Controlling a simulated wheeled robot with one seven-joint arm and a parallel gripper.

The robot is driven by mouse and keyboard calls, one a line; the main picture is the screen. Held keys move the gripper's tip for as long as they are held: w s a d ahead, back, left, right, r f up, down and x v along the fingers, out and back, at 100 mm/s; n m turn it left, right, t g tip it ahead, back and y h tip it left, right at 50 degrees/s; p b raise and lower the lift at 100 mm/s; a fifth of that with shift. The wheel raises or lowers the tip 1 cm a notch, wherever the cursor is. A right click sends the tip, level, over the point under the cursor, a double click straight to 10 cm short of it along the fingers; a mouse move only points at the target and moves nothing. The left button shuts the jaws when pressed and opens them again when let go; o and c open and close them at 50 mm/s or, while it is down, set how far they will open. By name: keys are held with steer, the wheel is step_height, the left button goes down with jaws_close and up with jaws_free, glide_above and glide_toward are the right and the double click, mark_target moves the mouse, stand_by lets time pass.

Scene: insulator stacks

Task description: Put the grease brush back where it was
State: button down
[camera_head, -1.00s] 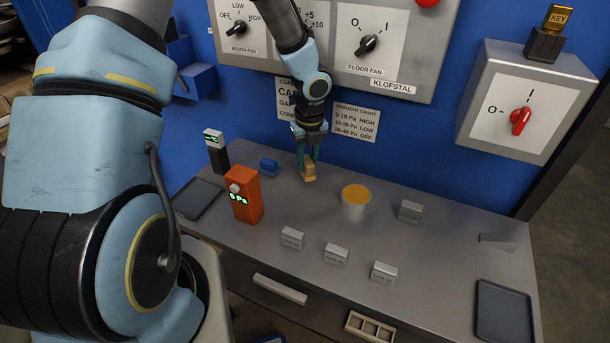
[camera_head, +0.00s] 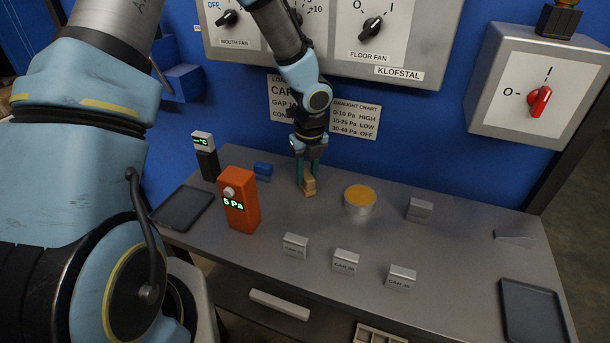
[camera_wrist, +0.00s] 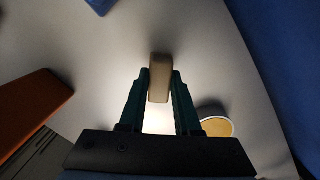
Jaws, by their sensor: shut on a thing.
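The grease brush shows as a small tan wooden block (camera_head: 309,186) at the back of the grey bench, left of the white pot with orange-yellow grease (camera_head: 360,199). My gripper (camera_head: 308,168) points down and is shut on the block. In the wrist view the block (camera_wrist: 159,78) sits between the two green fingertips (camera_wrist: 160,88), its long side running away from the palm. The grease pot (camera_wrist: 217,126) is to the right there. I cannot tell whether the block touches the bench. Any bristles are hidden.
An orange gauge reading 5 Pa (camera_head: 238,201), a black thermometer (camera_head: 205,157) and a small blue object (camera_head: 263,171) stand left of my gripper. Several label blocks (camera_head: 346,262) line the bench front. Dark trays lie at left (camera_head: 184,208) and right (camera_head: 532,311). The wall is close behind.

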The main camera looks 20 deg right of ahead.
mark_target(308, 176)
steer(key=c, duration=0.6)
jaws_free()
steer(key=shift+r, duration=0.1)
steer(key=r, duration=0.7)
steer(key=shift+s+r, duration=0.1)
steer(key=shift+s, duration=0.2)
steer(key=shift+r, duration=0.1)
steer(key=shift+s, duration=0.1)
